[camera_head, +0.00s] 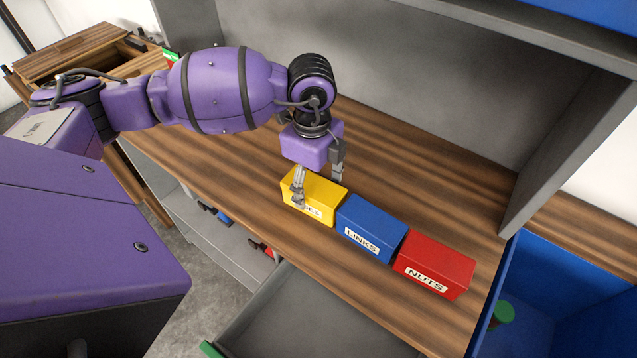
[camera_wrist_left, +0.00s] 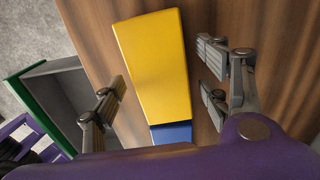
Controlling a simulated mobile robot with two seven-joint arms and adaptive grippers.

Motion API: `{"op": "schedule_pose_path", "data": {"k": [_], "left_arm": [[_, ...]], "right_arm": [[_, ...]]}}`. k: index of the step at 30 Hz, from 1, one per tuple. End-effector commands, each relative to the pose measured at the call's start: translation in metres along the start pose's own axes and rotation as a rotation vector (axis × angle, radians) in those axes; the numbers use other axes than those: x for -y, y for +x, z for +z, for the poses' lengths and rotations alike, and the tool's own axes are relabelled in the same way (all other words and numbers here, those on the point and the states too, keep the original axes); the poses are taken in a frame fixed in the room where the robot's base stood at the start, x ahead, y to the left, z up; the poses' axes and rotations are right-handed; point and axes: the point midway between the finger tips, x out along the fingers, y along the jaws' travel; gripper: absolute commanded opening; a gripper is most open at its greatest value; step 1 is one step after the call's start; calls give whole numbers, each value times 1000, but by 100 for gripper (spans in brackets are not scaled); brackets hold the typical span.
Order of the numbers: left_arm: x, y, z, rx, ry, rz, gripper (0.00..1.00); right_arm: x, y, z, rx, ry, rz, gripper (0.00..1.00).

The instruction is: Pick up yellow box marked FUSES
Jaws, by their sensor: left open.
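The yellow box (camera_head: 322,193) sits on the wooden worktop, at the left end of a row of boxes. Its white label is partly hidden by a finger, with only the last letters showing. My left gripper (camera_head: 318,185) is open above and around the box, one finger on the near side and one on the far side. In the left wrist view the yellow box (camera_wrist_left: 153,66) lies between the spread fingers of the gripper (camera_wrist_left: 163,92), with gaps on both sides. My right gripper is not in view.
A blue box (camera_head: 371,226) marked LINKS stands right beside the yellow one, then a red box (camera_head: 435,263) marked NUTS. An open grey drawer (camera_head: 300,318) lies below the front edge. A grey shelf wall (camera_head: 560,150) and blue bin (camera_head: 507,277) are at the right.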

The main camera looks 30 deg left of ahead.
Motion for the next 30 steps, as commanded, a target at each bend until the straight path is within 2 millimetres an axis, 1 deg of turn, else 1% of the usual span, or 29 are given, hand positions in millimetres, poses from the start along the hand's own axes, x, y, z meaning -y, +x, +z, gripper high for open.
{"op": "schedule_pose_path", "data": {"k": [1, 3, 9, 24, 25, 30], "left_arm": [[-1, 7, 0, 0, 0, 3, 69], [0, 12, 0, 0, 0, 1, 69], [0, 13, 0, 0, 0, -1, 69], [0, 12, 0, 0, 0, -1, 3], [0, 12, 0, 0, 0, -1, 0], [1, 12, 0, 0, 0, -3, 0]], "right_arm": [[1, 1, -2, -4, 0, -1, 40], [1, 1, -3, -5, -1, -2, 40], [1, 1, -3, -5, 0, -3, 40], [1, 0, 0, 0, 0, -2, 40], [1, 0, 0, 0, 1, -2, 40], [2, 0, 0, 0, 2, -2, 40]]}}
